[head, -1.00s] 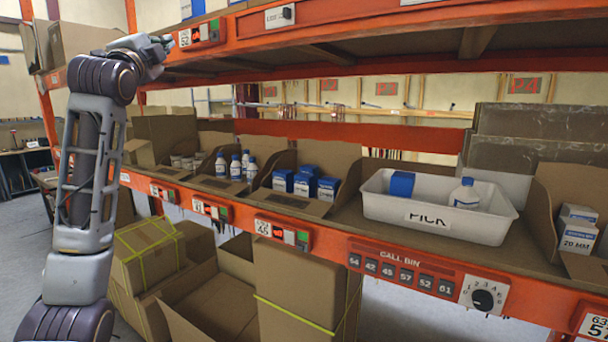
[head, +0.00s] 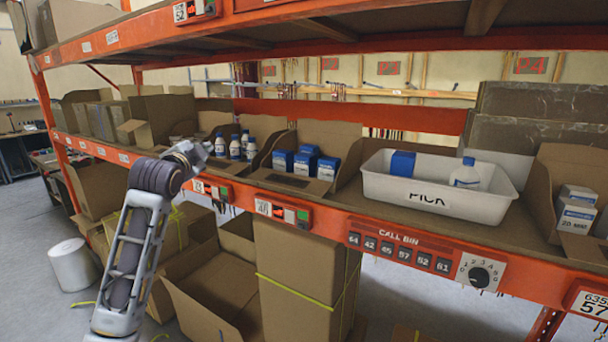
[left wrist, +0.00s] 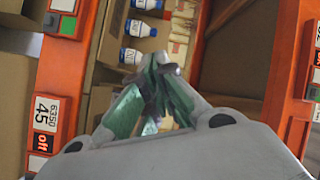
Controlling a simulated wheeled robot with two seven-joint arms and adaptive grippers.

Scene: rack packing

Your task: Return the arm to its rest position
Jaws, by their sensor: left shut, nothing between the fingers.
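My left arm comes up from the lower left in the head view. Its gripper (head: 198,152) is in front of the orange shelf edge, near the bin of white bottles with blue caps (head: 235,146). In the left wrist view the gripper fingers (left wrist: 158,95) are closed together with nothing between them. Bottles (left wrist: 140,30) lie beyond the fingertips in that view. My right gripper is in neither view.
The shelf holds a white PICK tote (head: 440,200) with a blue box and a bottle, and a bin of blue boxes (head: 305,160). Cardboard boxes (head: 300,270) stand below the shelf. A white cylinder (head: 74,265) stands on the floor at left.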

